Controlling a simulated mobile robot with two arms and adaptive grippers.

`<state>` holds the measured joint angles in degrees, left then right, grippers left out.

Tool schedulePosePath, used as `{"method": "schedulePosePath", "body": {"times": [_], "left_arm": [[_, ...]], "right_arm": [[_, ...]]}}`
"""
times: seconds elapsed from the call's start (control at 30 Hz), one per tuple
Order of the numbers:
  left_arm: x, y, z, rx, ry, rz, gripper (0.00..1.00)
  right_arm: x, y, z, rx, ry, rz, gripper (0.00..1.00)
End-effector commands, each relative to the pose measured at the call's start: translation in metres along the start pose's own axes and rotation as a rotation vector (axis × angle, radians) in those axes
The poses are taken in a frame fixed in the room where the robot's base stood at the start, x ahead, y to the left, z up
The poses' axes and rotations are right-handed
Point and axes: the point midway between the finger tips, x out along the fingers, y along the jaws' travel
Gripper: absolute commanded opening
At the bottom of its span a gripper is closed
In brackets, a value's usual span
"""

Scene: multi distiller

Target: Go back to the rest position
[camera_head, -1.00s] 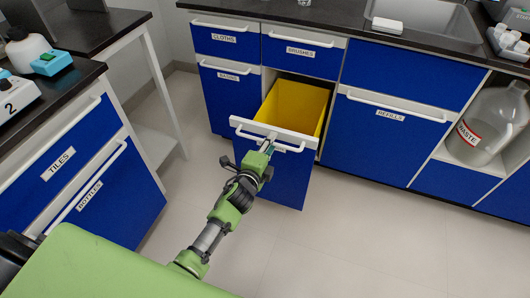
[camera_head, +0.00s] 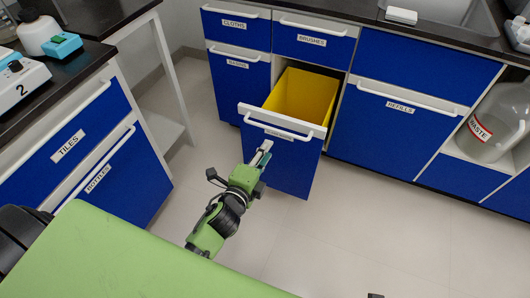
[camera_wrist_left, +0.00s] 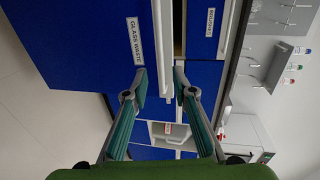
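My left gripper (camera_head: 262,155) is in front of the open glass waste drawer (camera_head: 284,172), just below its white handle (camera_head: 276,128) in the head view. In the left wrist view its two fingers (camera_wrist_left: 160,82) stand apart with nothing between them, so it is open and empty. The drawer is pulled out and shows a yellow bin (camera_head: 303,95) inside. Its label reads GLASS WASTE in the left wrist view (camera_wrist_left: 135,41). My right gripper does not show clearly in either view.
The blue cupboard marked REFILLS (camera_head: 398,125) stands right of the open drawer. The TILES (camera_head: 65,150) and BOTTLES (camera_head: 115,185) fronts are at the left. A large waste bottle (camera_head: 494,125) sits in a niche at the right. The floor (camera_head: 350,235) is clear.

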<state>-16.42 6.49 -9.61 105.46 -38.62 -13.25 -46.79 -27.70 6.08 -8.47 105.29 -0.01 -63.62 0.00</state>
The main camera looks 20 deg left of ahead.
Motion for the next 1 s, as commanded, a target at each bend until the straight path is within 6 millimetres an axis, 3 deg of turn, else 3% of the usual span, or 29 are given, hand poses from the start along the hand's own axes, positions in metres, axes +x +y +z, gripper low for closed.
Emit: {"method": "schedulePosePath", "body": {"times": [0.33,0.43,0.57,0.7,0.8,1.0], "left_arm": [[0.0,0.002,0.001,-0.007,-0.002,0.005,0.25],[-0.004,0.019,0.007,-0.084,-0.031,0.057,0.25],[-0.025,0.08,0.025,-0.354,-0.142,0.238,0.25],[-0.073,0.164,0.032,-0.72,-0.334,0.489,0.25],[-0.111,0.208,0.027,-0.915,-0.465,0.635,0.25],[-0.185,0.268,0.008,-1.192,-0.714,0.869,0.25]], "right_arm": [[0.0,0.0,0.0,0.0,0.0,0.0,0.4],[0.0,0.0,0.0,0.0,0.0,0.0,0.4],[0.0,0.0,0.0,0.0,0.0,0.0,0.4],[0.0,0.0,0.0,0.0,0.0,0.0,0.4],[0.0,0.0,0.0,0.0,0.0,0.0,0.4],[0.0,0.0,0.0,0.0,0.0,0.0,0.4]]}}
